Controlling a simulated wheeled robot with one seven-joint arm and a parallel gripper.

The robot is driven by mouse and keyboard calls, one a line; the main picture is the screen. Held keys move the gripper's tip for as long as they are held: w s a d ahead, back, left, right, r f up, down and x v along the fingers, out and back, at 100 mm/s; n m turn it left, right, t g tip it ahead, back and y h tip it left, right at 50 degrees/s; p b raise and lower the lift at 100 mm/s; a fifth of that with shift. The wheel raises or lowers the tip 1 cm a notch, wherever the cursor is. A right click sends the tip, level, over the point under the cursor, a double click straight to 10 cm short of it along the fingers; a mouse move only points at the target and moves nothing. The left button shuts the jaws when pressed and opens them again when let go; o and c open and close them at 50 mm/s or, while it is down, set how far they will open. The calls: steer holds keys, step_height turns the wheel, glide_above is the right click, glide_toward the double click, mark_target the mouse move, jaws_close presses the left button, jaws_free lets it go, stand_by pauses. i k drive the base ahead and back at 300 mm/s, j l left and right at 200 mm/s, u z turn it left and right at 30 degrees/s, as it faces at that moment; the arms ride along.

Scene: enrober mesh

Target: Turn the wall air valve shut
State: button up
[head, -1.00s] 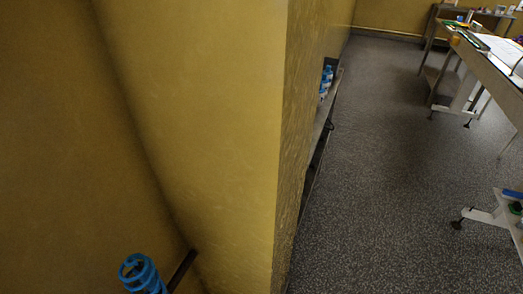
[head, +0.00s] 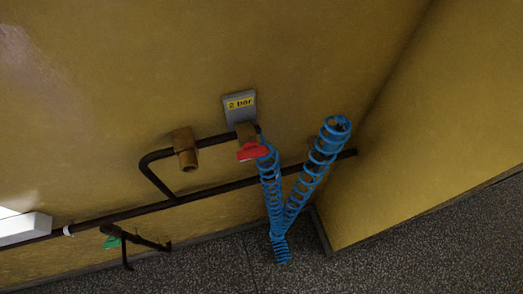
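My gripper is not in view.
A second brass fitting (head: 185,150) sits on the pipe to the left. A long dark pipe (head: 110,217) runs low along the yellow wall. A green-handled piece (head: 112,242) and a white box (head: 22,228) are at lower left. A wall corner stands at right; grey floor (head: 390,263) is clear below.

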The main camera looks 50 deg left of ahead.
mark_target(250, 150)
steer(key=k+j+u, duration=0.1)
steer(key=k+j, duration=0.5)
steer(key=k+j+u, duration=0.1)
steer(key=k+j, duration=0.45)
steer(key=j, duration=0.25)
